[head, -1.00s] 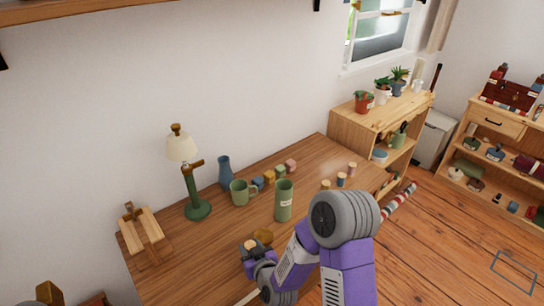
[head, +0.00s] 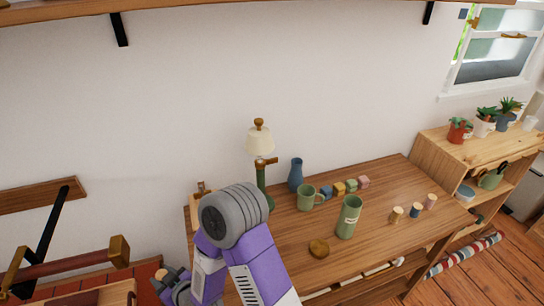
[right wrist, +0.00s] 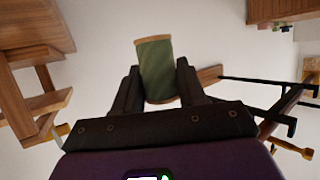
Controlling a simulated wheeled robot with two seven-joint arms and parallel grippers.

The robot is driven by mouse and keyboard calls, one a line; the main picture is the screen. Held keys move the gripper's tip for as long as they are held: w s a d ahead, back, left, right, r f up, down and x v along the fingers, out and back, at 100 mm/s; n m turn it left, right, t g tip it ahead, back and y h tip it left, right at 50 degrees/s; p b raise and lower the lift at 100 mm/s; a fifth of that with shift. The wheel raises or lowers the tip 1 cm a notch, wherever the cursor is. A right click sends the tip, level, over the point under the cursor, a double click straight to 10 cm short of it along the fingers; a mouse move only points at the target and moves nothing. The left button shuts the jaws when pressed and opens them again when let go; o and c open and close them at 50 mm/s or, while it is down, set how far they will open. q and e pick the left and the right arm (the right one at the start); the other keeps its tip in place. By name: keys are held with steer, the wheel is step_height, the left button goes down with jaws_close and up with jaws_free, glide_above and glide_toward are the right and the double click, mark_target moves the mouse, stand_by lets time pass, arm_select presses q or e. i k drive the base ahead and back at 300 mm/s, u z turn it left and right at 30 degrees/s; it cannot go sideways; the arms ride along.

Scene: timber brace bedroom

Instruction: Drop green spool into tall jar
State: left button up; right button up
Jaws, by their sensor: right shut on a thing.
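The green spool (right wrist: 155,68), with pale wooden ends, is between the two fingers of my right gripper (right wrist: 155,88) in the right wrist view. In the head view, my right gripper (head: 166,284) is low and left of the table, and only the spool's tan end (head: 160,274) shows there. The tall jar (head: 349,217) is a green cylinder with a pale label, standing upright on the wooden table, well to the right of the gripper. My left gripper is not in view.
On the table (head: 385,250) stand a green mug (head: 307,200), a blue vase (head: 295,175), a lamp (head: 260,141), coloured blocks and small spools (head: 415,210). A shelf with potted plants (head: 460,131) is at right. Dark and wooden bars (head: 70,266) are at far left.

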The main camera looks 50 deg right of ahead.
mark_target(345, 233)
steer(key=u, duration=0.85)
steer(key=k, duration=1.35)
steer(key=z, duration=1.55)
